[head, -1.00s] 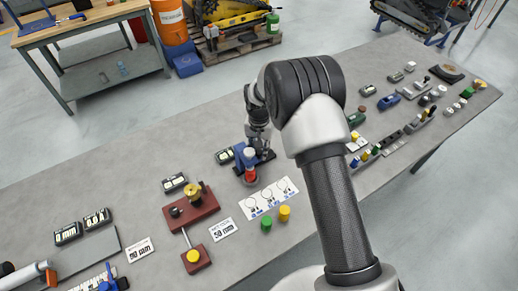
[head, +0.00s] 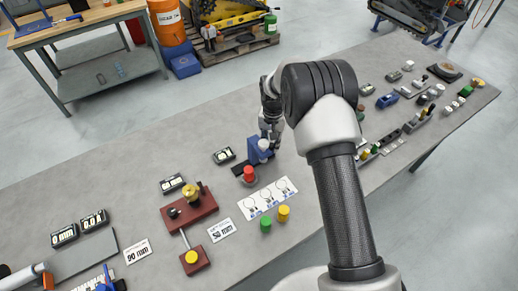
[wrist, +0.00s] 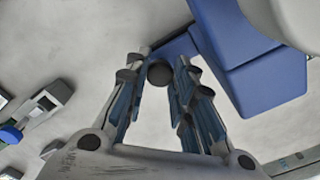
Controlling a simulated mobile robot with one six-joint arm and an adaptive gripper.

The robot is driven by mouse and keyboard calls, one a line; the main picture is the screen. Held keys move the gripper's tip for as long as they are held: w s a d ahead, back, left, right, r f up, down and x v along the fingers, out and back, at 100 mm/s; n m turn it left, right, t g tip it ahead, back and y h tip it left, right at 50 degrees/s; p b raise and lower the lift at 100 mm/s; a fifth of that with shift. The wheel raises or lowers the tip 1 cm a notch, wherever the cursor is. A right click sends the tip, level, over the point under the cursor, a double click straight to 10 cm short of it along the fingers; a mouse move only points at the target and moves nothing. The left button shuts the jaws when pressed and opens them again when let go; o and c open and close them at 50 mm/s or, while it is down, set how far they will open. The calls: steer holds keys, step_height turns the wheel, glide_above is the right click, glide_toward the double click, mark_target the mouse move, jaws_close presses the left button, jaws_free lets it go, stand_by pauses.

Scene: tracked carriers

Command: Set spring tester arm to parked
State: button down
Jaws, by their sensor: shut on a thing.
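The spring tester (head: 259,152) is a blue block with a pale round cap over a dark base, near the middle of the bench in the head view. Its blue arm (wrist: 265,75) fills the upper right of the wrist view. My gripper (head: 268,136) is at its back right side. In the wrist view my fingers (wrist: 159,68) are closed around a dark round knob (wrist: 160,73) beside the blue arm. A red cylinder (head: 249,174) stands in front of the blue block.
A white card with ring drawings (head: 268,198), a green cylinder (head: 265,225) and a yellow cylinder (head: 284,213) are in front. A dark red fixture (head: 190,210) stands front left. Bare bench lies behind the tester.

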steer(key=w+d, duration=0.2)
steer(key=d, duration=0.1)
steer(key=shift+w+d+f, duration=0.1)
steer(key=shift+w+d, duration=0.2)
steer(key=shift+d, duration=0.1)
steer(key=c, duration=1.3)
jaws_free()
steer(key=shift+d, duration=0.15)
steer(key=shift+c, duration=0.2)
step_height(320, 180, up, 12)
